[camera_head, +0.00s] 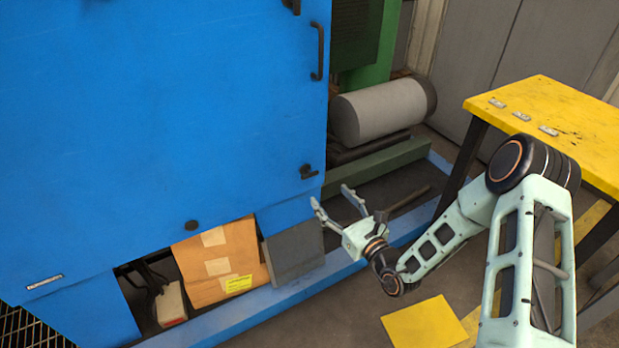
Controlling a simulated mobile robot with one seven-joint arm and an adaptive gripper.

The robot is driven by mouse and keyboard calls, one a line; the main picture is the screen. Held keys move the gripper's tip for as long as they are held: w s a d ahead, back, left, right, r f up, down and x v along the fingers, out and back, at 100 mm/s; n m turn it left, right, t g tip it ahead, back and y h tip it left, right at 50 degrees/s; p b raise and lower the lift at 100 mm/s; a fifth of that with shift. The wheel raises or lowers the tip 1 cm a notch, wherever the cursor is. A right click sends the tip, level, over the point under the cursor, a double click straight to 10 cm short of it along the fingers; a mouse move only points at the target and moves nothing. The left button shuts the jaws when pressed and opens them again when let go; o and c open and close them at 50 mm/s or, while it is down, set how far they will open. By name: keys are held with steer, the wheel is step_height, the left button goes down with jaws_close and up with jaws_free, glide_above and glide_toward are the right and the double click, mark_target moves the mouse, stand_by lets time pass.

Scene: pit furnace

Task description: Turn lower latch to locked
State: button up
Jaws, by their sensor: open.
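The lower latch (309,172) is a small black handle near the right edge of the blue furnace door (170,110). Its arm points roughly to the right. My gripper (332,195) is open and empty, just below and to the right of the latch, with its fingers pointing up and left toward the door. The fingers look apart from the latch, though the depth gap is hard to judge. An upper latch (292,6) is partly cut off at the top edge.
A black door handle (318,52) sits above the lower latch. A cardboard box (220,262) and a dark grey box (294,254) stand below the door. A grey cylinder (382,112) lies behind my gripper. A yellow table (560,122) stands at right.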

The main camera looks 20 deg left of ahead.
mark_target(311, 176)
steer(key=b+x, duration=0.2)
steer(key=x, duration=0.8)
steer(key=shift+a, duration=0.15)
steer(key=shift+c, duration=0.3)
steer(key=c, duration=1.1)
